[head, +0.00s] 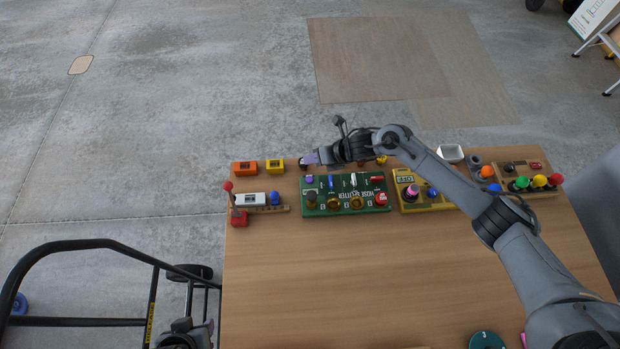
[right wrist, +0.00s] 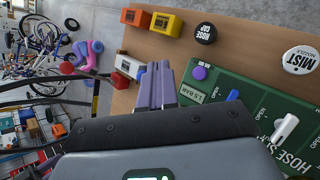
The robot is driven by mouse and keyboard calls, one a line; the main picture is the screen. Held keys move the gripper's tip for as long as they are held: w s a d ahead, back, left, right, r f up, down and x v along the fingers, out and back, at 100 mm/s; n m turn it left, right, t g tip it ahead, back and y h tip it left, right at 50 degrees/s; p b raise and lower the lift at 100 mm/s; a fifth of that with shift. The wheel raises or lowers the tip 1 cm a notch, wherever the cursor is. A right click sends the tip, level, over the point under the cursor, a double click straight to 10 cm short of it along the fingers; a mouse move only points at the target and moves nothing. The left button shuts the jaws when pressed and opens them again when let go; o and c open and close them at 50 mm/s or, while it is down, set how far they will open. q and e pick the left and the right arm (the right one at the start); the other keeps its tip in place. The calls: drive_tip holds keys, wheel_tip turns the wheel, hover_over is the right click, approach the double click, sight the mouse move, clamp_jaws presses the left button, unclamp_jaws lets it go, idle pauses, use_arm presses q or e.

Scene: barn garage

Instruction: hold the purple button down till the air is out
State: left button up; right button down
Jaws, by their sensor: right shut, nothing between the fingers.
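The green hose-splitter panel (head: 344,209) lies on the table, with the round purple button (head: 309,180) at its far left corner. In the right wrist view the purple button (right wrist: 199,73) stands on the panel (right wrist: 232,82) above a small "1.5 bar" plate. My right gripper (head: 311,158), with lilac fingers, is just beyond that corner. In the right wrist view its fingertips (right wrist: 156,72) are shut and empty, left of the button in the picture and apart from it. A dark part at the head view's bottom left may be my left gripper; its fingers do not show.
Orange (head: 244,168) and yellow (head: 274,166) blocks lie left of my right gripper. A red-knobbed lever (head: 227,186) stands at the table's left edge. A yellow panel (head: 421,196) is right of the green one. The table's middle (head: 370,275) is clear.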

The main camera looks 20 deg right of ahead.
drive_tip(key=shift+f, duration=0.1)
drive_tip(key=b, duration=0.5)
hover_over(312, 179)
wheel_tip(312, 179, down, 7)
drive_tip(key=shift+s+f, duration=0.1)
drive_tip(key=shift+f, duration=0.1)
drive_tip(key=shift+f+b, duration=0.65)
drive_tip(key=shift+b, duration=0.05)
idle(0.5)
idle(0.7)
drive_tip(key=shift+f+b, duration=0.4)
drive_tip(key=shift+b, duration=0.05)
